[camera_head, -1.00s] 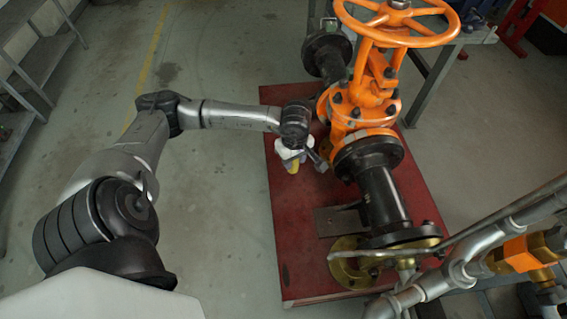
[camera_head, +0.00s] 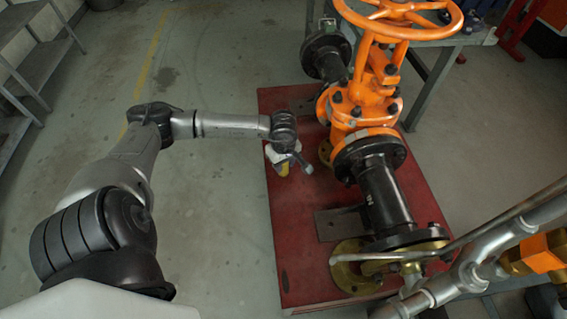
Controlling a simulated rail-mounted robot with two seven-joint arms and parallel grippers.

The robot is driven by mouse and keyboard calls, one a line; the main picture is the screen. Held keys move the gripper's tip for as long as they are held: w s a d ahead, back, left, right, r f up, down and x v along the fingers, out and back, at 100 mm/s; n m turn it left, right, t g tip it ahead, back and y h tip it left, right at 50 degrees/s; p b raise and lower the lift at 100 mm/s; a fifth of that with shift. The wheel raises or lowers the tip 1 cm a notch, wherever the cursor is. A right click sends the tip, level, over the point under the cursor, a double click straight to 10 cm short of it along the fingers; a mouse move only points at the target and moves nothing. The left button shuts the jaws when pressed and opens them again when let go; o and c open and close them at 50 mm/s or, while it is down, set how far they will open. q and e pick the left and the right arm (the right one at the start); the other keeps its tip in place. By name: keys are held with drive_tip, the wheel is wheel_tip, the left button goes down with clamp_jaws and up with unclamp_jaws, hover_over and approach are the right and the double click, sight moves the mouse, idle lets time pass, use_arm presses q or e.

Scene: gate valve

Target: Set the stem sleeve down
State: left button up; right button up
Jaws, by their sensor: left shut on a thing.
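My left gripper (camera_head: 281,158) is over the left edge of the red platform, left of the orange gate valve (camera_head: 362,105). It is shut on a small yellow piece (camera_head: 284,170), which I take to be the stem sleeve. Only a little of the piece shows below the wrist and the pale fingers. I cannot tell whether the piece touches the platform. My right gripper is not in view.
The red platform (camera_head: 300,255) carries the valve, its black flanged pipe (camera_head: 386,195) and a brass flange (camera_head: 352,268). Silver piping (camera_head: 480,255) crosses the lower right. Grey shelving (camera_head: 35,70) stands at the far left. The platform's front left is clear.

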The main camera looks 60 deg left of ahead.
use_arm(q)
drive_tip(key=shift+a, duration=0.1)
drive_tip(key=o, duration=0.9)
